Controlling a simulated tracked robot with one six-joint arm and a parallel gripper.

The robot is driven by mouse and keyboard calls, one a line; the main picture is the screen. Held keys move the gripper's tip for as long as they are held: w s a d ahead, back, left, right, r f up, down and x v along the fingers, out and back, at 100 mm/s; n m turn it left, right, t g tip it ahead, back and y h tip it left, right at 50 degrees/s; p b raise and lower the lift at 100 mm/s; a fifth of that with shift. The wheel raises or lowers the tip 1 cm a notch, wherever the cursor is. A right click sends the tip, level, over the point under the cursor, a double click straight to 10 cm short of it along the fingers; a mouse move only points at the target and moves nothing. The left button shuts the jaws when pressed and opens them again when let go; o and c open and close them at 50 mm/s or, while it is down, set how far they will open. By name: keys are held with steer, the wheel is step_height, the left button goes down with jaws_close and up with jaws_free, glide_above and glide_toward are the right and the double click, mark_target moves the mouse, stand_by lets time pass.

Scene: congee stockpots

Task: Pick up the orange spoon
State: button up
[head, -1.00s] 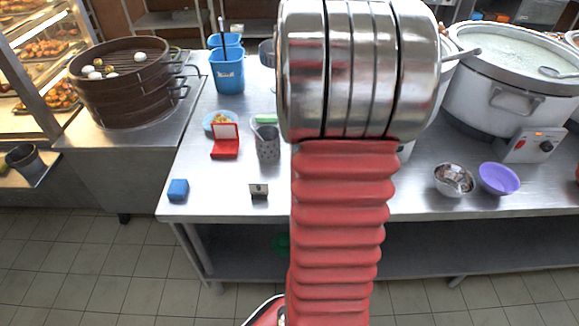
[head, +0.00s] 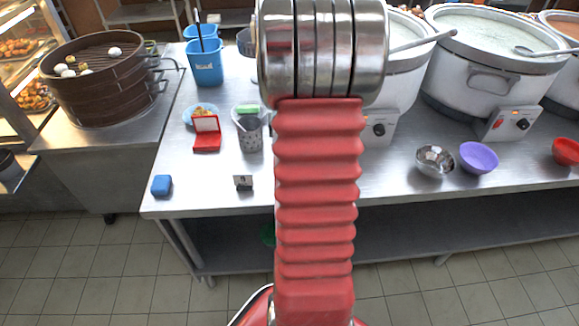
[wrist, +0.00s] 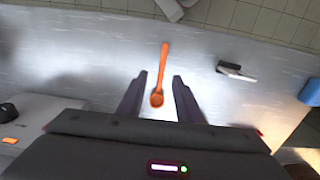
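The orange spoon (wrist: 163,67) lies on the steel table in the wrist view, with its handle pointing up the picture and its bowl toward me. My gripper (wrist: 156,80) is open, its two dark fingers on either side of the spoon's lower part. The spoon looks apart from both fingers; how high the fingers are above the table I cannot tell. In the head view my arm covers the middle of the table, and neither the spoon nor my gripper shows.
A small card stand (wrist: 236,72) and a blue block (wrist: 310,93) lie right of the spoon. A cooker's control box (wrist: 42,112) is at left. In the head view, a metal bowl (head: 436,161), purple bowl (head: 478,158) and red bowl (head: 566,151) stand near the front edge.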

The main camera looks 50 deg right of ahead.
steer(key=shift+f, duration=1.2)
steer(key=shift+f, duration=0.1)
steer(key=shift+w+a+f, duration=0.1)
steer(key=shift+a+f, duration=0.05)
steer(key=shift+f, duration=1.15)
steer(key=shift+a+f, duration=0.1)
steer(key=shift+f, duration=1.15)
steer(key=shift+c, duration=0.3)
jaws_close()
